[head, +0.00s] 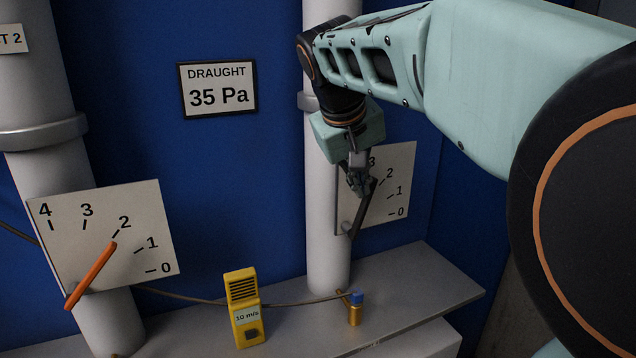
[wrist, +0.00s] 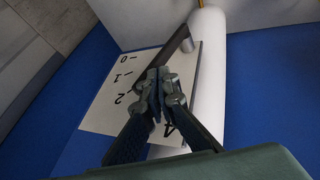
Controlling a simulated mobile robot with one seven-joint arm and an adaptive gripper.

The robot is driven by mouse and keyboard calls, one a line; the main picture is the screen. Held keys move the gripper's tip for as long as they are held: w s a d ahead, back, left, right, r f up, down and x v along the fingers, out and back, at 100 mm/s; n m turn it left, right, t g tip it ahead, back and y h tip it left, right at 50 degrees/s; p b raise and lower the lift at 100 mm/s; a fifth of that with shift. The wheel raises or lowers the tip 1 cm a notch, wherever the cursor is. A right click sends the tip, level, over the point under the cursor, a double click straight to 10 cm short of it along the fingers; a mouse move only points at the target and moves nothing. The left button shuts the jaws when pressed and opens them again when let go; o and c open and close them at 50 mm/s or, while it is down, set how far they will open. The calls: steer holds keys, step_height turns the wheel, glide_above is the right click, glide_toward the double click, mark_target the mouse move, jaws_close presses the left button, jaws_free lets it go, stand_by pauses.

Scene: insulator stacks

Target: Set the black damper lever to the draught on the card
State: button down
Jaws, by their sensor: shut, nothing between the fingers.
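The card (head: 218,88) on the blue wall reads "DRAUGHT 35 Pa". The black damper lever (head: 357,219) slants up and right across a white scale plate (head: 401,165) on the right pipe. Its upper end lies close to the 2 mark, perhaps slightly toward 3; the exact reading is unclear. In the head view 3, 2, 1 and 0 show, while my gripper covers the 4 area. My gripper (head: 360,187) is shut and empty, its fingertips by the lever's upper end; contact is unclear. In the wrist view the lever (wrist: 176,42) runs behind my fingers (wrist: 158,88).
An orange lever (head: 93,268) on the left pipe's scale plate (head: 150,210) points near 2. A yellow meter (head: 243,308) reading "10 m/s" and a brass fitting with a blue cap (head: 356,308) stand on the grey ledge (head: 430,280). A thin cable runs between them.

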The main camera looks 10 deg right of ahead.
steer(key=shift+d, duration=0.1)
steer(key=shift+w+d+f, duration=0.2)
steer(key=shift+d, duration=0.45)
steer(key=shift+a, duration=0.1)
steer(key=shift+s+a, duration=0.2)
steer(key=shift+a, duration=0.45)
steer(key=shift+r, duration=0.1)
